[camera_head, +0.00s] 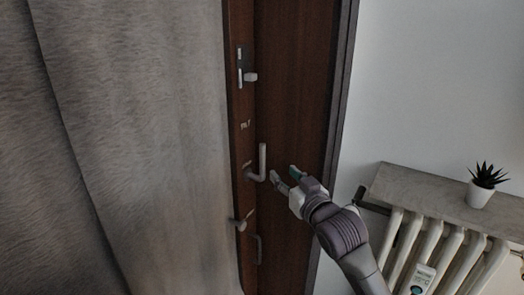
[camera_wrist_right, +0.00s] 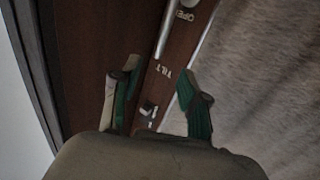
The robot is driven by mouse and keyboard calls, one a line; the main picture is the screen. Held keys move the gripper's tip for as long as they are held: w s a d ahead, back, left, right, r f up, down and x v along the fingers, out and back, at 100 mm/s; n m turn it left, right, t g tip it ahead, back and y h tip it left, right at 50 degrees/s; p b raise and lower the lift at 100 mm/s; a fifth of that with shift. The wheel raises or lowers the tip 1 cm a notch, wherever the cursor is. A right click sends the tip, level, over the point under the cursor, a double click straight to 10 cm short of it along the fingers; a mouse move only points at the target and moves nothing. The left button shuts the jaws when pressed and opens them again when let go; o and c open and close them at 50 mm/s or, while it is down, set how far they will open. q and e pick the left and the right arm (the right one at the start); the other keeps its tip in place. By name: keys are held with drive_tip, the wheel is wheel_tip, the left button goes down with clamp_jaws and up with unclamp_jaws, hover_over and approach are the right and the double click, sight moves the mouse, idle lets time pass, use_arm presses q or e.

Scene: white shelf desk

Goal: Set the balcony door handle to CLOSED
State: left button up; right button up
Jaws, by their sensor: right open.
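The balcony door (camera_head: 296,100) is dark brown wood. A pale L-shaped handle (camera_head: 262,160) is on it, its grip pointing up from the pivot. My right gripper (camera_head: 285,172) is open just right of the handle's lower part, with a small apparent gap in the head view. In the right wrist view the open fingers (camera_wrist_right: 160,78) stand either side of a small grey metal piece (camera_wrist_right: 148,108); I cannot tell which part it is. My left gripper is not in view.
A lock fitting (camera_head: 247,75) is higher on the door, and another lever (camera_head: 240,224) sits lower. A grey curtain (camera_head: 120,150) hangs close on the left. At right, a radiator (camera_head: 440,255) stands under a shelf (camera_head: 425,190) with a potted plant (camera_head: 480,193).

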sight(264, 153)
drive_tip(key=p+x, duration=0.1)
drive_tip(key=x, duration=0.5)
drive_tip(key=p+x, duration=0.2)
drive_tip(key=x, duration=0.4)
drive_tip(key=shift+r, duration=0.25)
drive_tip(key=shift+p+x, duration=0.4)
drive_tip(key=shift+x, duration=0.5)
drive_tip(key=shift+f, duration=0.1)
clamp_jaws()
